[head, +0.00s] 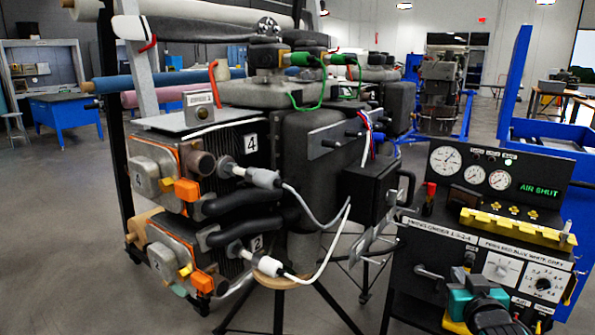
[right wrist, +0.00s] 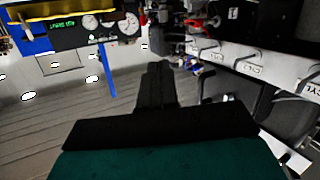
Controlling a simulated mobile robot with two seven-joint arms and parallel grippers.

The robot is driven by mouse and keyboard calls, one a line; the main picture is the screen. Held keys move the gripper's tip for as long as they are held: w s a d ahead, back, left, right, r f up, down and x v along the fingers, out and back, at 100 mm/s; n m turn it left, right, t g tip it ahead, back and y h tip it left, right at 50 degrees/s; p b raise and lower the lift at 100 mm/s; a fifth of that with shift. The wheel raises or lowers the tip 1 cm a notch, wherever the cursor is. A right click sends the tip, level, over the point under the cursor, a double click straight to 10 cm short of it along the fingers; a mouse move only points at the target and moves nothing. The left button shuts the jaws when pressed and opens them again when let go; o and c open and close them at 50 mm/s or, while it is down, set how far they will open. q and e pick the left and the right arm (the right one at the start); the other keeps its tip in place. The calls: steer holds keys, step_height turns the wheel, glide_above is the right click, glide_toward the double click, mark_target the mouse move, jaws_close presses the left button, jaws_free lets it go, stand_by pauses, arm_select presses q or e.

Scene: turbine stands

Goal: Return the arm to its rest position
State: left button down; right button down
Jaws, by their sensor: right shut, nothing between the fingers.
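My right arm comes in at the bottom right of the head view, with its teal and black wrist (head: 478,299) in front of the control panel (head: 500,185). In the right wrist view my right gripper (right wrist: 158,70) points away from the camera with its dark fingers together and nothing between them. In that view the fingers stand apart from the engine and panel. In the head view its fingertips are hard to make out against the dark panel. My left arm and gripper do not show.
A large engine (head: 290,140) with orange-capped parts and white leads stands on a stand left of the panel. The panel has gauges, a yellow rail (head: 515,228) and a lit "AIR SHUT" sign. A blue frame (head: 515,85) stands behind at right. Open floor (head: 60,220) lies at left.

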steer(key=s+a+f+n+g+y, duration=0.1)
steer(key=s+a+f+g+y, duration=0.1)
steer(key=s+a+f, duration=0.6)
steer(key=s+a+f+n+g+y, duration=0.2)
steer(key=s+a+f, duration=0.7)
steer(key=s, duration=0.9)
step_height(320, 180, down, 3)
steer(key=shift+f+n+g+y, duration=0.1)
steer(key=shift+n+g+y, duration=0.2)
steer(key=shift+g+y, duration=0.25)
